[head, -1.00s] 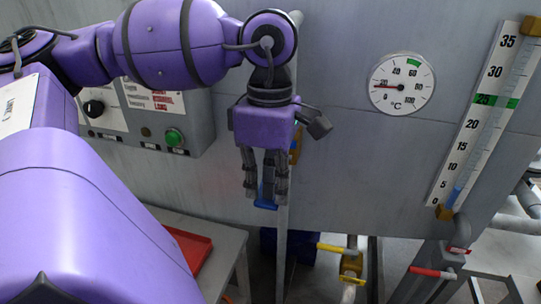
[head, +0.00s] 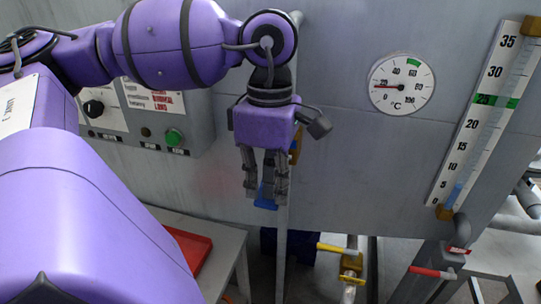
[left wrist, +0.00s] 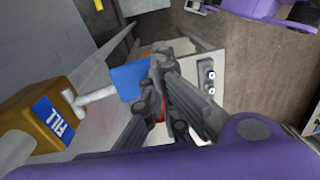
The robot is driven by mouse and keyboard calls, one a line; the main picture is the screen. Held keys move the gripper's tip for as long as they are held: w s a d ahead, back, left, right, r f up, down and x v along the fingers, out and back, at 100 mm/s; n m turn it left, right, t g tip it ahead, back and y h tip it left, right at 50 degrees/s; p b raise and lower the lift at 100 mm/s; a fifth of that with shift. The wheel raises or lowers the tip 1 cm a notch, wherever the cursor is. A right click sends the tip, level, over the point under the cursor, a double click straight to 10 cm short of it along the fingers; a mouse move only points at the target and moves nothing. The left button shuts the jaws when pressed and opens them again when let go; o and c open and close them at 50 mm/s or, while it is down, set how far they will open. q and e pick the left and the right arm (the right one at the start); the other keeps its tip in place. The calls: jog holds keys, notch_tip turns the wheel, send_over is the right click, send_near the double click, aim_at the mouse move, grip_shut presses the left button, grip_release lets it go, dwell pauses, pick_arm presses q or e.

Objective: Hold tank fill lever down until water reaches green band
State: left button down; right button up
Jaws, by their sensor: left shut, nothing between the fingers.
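The fill lever is a pale rod with a blue paddle (left wrist: 130,79), beside a yellow-brown block with a blue FILL label (left wrist: 52,117) in the left wrist view. In the head view the blue paddle (head: 265,203) shows just below and behind my left fingertips. My left gripper (head: 265,190) is shut and empty and points down. In the wrist view its fingers (left wrist: 165,88) overlap the paddle's right edge; I cannot tell if they touch it. The level gauge (head: 483,105) has a green band (head: 496,101) at 25. Its blue water column (head: 456,192) stands low, between 5 and 10.
A round temperature dial (head: 401,84) is on the grey tank wall. A control box (head: 173,137) with a green button is at left. A red tray (head: 190,247) lies on a table below. Pipes with yellow (head: 336,248) and red (head: 431,272) handles stand at lower right.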

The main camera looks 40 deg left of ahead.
dwell(0.6)
pick_arm(q)
jog(key=r+p, duration=0.1)
jog(key=r, duration=0.1)
jog(key=s+r+p, duration=0.1)
jog(key=r, duration=0.1)
jog(key=shift+d+r, duration=0.1)
jog(key=shift+r, duration=0.15)
notch_tip(320, 180, up, 9)
jog(key=s+d+b, duration=0.1)
jog(key=s+b, duration=0.1)
jog(key=shift+s+d, duration=0.2)
jog(key=shift+d, duration=0.1)
pick_arm(e)
jog(key=shift+w+d, duration=0.15)
jog(key=shift+d, duration=0.15)
jog(key=shift+d, duration=0.1)
